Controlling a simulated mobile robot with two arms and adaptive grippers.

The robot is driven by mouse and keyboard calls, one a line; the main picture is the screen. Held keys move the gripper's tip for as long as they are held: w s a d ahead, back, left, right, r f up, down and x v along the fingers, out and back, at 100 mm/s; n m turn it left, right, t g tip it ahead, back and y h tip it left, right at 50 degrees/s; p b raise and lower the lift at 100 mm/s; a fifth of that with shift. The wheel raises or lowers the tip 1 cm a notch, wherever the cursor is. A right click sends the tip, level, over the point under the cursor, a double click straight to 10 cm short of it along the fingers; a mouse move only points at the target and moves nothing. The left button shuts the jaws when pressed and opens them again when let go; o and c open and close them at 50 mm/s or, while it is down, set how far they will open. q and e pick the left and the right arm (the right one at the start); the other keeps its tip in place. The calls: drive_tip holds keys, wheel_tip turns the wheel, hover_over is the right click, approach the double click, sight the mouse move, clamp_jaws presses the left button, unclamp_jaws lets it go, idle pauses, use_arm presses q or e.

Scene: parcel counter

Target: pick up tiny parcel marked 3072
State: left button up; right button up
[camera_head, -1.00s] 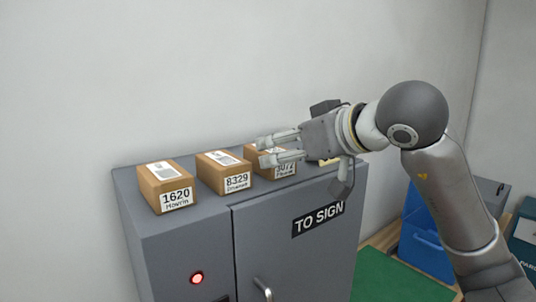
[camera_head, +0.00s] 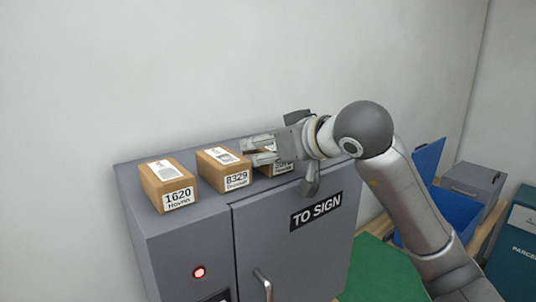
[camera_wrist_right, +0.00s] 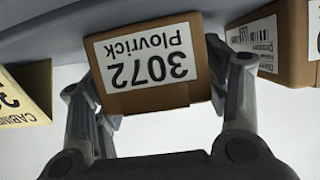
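The tiny parcel marked 3072 is a small brown box with a white label. In the head view the parcel (camera_head: 283,169) stands on the cabinet top, partly hidden by my right gripper (camera_head: 261,150). In the right wrist view its label, 3072 Plovrick (camera_wrist_right: 150,62), shows upside down. My right gripper (camera_wrist_right: 162,82) is open, with one finger on each side of the parcel. A gap shows by the right-hand finger; contact on the left-hand side cannot be told. My left gripper is not in view.
Parcel 8329 (camera_head: 236,181) stands close to the left, and parcel 1620 (camera_head: 178,200) further left. The grey cabinet (camera_head: 173,240) has a TO SIGN plate (camera_head: 316,211). A yellow sign (camera_wrist_right: 25,95) shows in the wrist view. A blue bin (camera_head: 455,214) stands at right.

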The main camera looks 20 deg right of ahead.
drive_tip(key=c, duration=0.8)
drive_tip(key=shift+r, duration=0.25)
